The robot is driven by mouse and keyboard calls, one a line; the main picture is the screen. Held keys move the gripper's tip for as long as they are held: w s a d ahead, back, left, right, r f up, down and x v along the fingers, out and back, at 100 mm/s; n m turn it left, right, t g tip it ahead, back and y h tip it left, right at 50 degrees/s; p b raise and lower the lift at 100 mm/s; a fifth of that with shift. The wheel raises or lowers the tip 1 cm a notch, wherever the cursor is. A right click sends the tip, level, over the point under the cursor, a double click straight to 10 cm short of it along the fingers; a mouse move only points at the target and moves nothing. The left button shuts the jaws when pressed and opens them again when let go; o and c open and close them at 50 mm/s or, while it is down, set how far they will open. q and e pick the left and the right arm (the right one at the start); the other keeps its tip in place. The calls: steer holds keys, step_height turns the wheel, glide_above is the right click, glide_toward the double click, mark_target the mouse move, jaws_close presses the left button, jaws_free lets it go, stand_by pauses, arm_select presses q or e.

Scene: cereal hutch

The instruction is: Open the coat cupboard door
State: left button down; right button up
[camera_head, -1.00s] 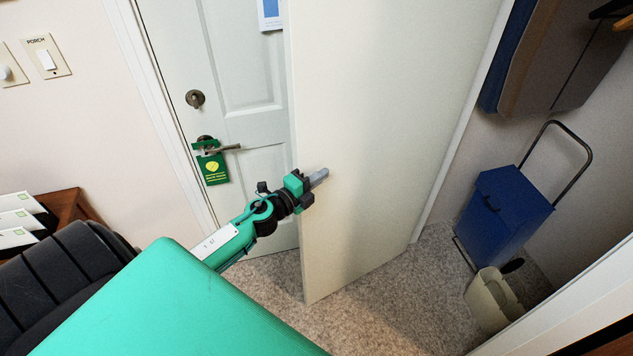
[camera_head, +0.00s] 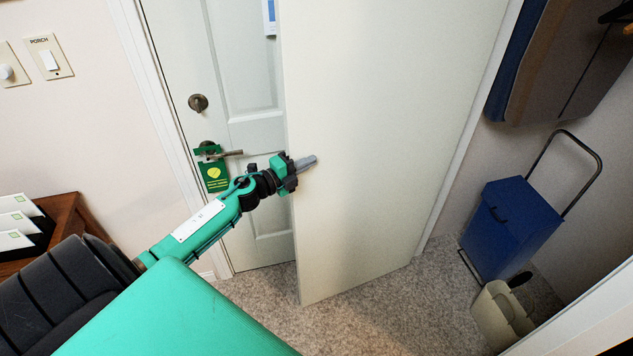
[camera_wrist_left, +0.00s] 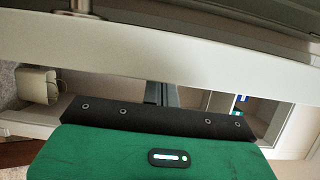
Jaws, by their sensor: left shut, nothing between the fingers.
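The coat cupboard door (camera_head: 385,130) is a plain cream panel. It stands well open in the head view, swung in front of the pale green panelled door, with the closet interior showing to its right. My left gripper (camera_head: 306,163) is shut and empty. Its fingertips are at the cupboard door's face, near the free left edge; I cannot tell whether they touch. In the left wrist view a pale band, probably the door, crosses just beyond my gripper's fingers (camera_wrist_left: 161,93). My right gripper is not in view.
Inside the closet are a blue wheeled box (camera_head: 510,225) with a dark handle, a cream bin (camera_head: 498,308) and hanging coats (camera_head: 560,65). The panelled door carries a green hanger tag (camera_head: 214,175) on its handle. A wooden table (camera_head: 72,222) stands at left. Carpet below is clear.

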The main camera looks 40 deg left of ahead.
arm_select(q)
steer(key=w+a+b, duration=0.3)
steer(key=w+a, duration=0.1)
steer(key=a, duration=0.4)
steer(key=shift+w+r, duration=0.2)
steer(key=shift+w, duration=0.05)
